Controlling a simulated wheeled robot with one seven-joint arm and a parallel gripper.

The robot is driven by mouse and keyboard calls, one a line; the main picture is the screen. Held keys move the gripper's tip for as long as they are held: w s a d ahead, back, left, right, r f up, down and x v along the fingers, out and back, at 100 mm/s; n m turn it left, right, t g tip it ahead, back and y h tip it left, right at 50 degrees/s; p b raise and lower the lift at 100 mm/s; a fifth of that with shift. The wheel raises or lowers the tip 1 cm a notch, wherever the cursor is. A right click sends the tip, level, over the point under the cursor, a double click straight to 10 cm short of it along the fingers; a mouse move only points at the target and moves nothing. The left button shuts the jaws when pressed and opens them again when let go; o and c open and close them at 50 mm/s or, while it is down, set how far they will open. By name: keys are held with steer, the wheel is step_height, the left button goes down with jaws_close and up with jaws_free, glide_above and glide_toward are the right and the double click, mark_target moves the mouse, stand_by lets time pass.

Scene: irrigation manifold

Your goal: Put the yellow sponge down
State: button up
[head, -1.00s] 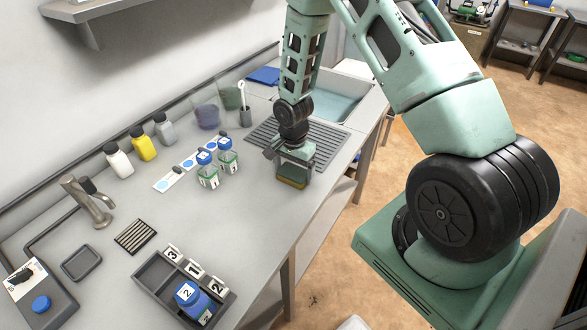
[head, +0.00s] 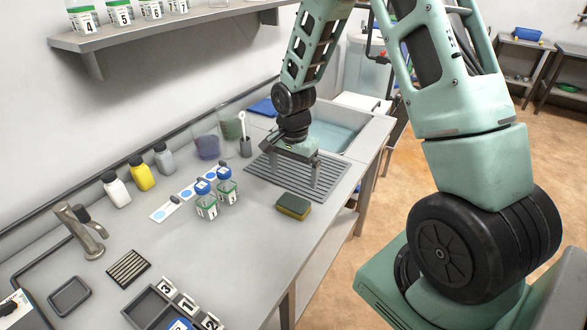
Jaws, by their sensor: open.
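The yellow sponge (head: 293,206) with a dark green top lies flat on the grey counter (head: 238,253), just in front of the ribbed drain mat and near the counter's front edge. My gripper (head: 314,189) is open and empty.
Two blue-capped bottles (head: 207,205) stand left of the sponge. A sink (head: 335,136) with water lies behind the mat. White, yellow and grey bottles (head: 141,173) line the wall. A compartment tray (head: 150,306) is at the front; the counter between is clear.

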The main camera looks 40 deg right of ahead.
steer(key=s+a+r+n, duration=0.4)
steer(key=a+r+n, duration=0.1)
steer(key=a, duration=0.3)
steer(key=s+a+r+n, duration=0.3)
steer(key=a+r+n, duration=0.15)
steer(key=a, duration=0.35)
steer(key=s+a+r+n, duration=0.2)
steer(key=s+a+n, duration=0.2)
steer(key=s+n, duration=0.2)
steer(key=s+a+r+n, duration=0.2)
steer(key=s+a+n, duration=0.2)
steer(key=s, duration=0.7)
steer(key=shift+s+a+r+n+y, duration=0.2)
steer(key=shift+r+n+y, duration=0.15)
steer(key=shift+n, duration=0.8)
steer(key=shift+w, duration=0.1)
